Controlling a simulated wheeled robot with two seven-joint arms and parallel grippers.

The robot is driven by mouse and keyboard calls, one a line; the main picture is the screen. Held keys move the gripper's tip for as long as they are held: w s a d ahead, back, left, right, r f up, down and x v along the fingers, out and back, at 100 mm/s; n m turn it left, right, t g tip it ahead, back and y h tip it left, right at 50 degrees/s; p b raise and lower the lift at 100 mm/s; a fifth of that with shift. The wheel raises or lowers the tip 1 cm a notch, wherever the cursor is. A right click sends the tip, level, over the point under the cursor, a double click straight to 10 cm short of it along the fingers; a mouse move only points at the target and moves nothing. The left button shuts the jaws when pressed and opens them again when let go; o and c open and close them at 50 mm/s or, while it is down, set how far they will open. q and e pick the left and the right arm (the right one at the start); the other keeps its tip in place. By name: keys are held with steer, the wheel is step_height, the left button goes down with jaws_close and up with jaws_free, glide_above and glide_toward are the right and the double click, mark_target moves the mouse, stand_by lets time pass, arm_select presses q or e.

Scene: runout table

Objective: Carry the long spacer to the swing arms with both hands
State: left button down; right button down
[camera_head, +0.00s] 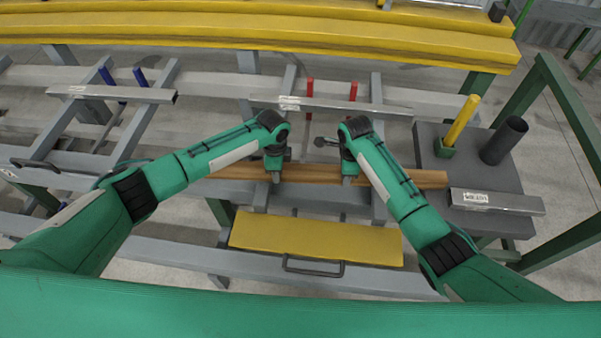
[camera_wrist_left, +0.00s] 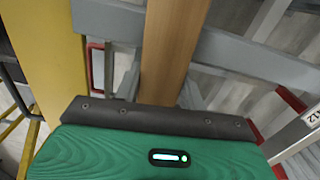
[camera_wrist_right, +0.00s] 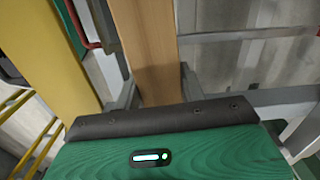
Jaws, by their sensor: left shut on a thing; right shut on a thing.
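The long spacer is a brown wooden bar (camera_head: 312,173), lying crosswise in front of me in the head view. My left gripper (camera_head: 275,175) is shut on it left of its middle. My right gripper (camera_head: 348,178) is shut on it farther right. The bar also runs away from the gripper in the left wrist view (camera_wrist_left: 172,50) and in the right wrist view (camera_wrist_right: 147,45).
Two red posts (camera_head: 309,87) stand by a labelled metal bar (camera_head: 330,106) beyond the spacer. A yellow panel with a handle (camera_head: 315,238) lies nearer me. At right, a dark table (camera_head: 430,140) carries a yellow rod (camera_head: 461,120), a dark cylinder (camera_head: 503,141) and another metal bar (camera_head: 497,202).

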arm_select(q)
steer(key=shift+r, duration=0.25)
arm_select(e)
steer(key=shift+r, duration=0.2)
